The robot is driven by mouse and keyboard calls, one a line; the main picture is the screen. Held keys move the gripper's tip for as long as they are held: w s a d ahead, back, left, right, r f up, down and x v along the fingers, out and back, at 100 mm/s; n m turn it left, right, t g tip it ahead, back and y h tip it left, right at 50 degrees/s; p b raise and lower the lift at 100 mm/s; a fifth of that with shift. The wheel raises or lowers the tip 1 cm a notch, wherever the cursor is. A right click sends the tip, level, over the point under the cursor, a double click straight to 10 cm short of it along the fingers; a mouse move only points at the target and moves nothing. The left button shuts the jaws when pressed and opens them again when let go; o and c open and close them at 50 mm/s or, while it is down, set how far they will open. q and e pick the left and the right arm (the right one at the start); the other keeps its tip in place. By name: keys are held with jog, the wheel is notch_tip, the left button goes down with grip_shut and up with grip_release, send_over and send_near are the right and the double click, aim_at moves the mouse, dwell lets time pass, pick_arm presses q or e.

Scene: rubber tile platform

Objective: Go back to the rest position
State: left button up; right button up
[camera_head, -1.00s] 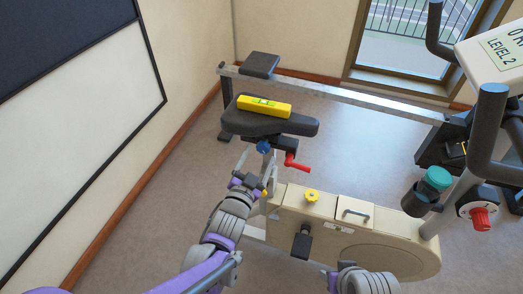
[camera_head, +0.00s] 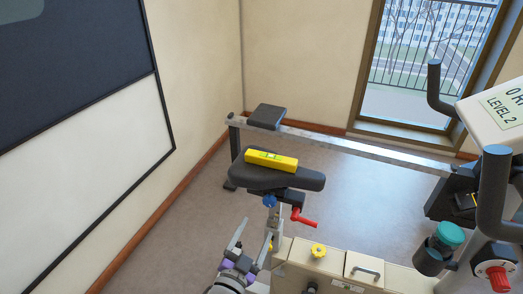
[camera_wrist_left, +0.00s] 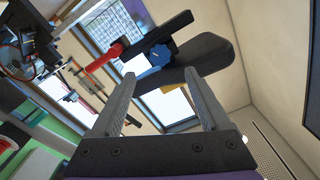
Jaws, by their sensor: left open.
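My left gripper (camera_head: 250,246) is at the bottom middle of the head view, below and left of the bike's black saddle (camera_head: 262,178). Its two grey fingers are spread apart with nothing between them. In the left wrist view the open fingers (camera_wrist_left: 158,105) point towards the saddle's underside, with a blue knob (camera_wrist_left: 161,55) and a red lever (camera_wrist_left: 105,57) beyond them. A yellow spirit level (camera_head: 271,160) lies on the saddle in the head view. My right gripper does not show.
A red lever (camera_head: 302,217) sticks out under the saddle. A teal-lidded bottle (camera_head: 449,235) sits in a holder at right. A framed board (camera_head: 100,190) hangs on the left wall.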

pick_arm(q)
jog(key=s+a+f+n+g+y, duration=0.5)
jog(key=a+f, duration=0.1)
jog(key=a, duration=0.4)
jog(key=s+a+f+n+g, duration=0.2)
jog(key=s+g, duration=0.2)
jog(key=s, duration=0.4)
jog(key=s+a+f+n+g, duration=0.2)
jog(key=s+g, duration=0.1)
jog(key=s, duration=0.5)
notch_tip(320, 180, up, 15)
jog(key=w+p, duration=0.2)
jog(key=p, duration=1.2)
jog(key=shift+y, duration=0.3)
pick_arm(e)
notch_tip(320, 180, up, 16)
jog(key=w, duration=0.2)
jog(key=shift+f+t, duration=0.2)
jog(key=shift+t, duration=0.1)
pick_arm(q)
jog(key=shift+a+r, duration=0.1)
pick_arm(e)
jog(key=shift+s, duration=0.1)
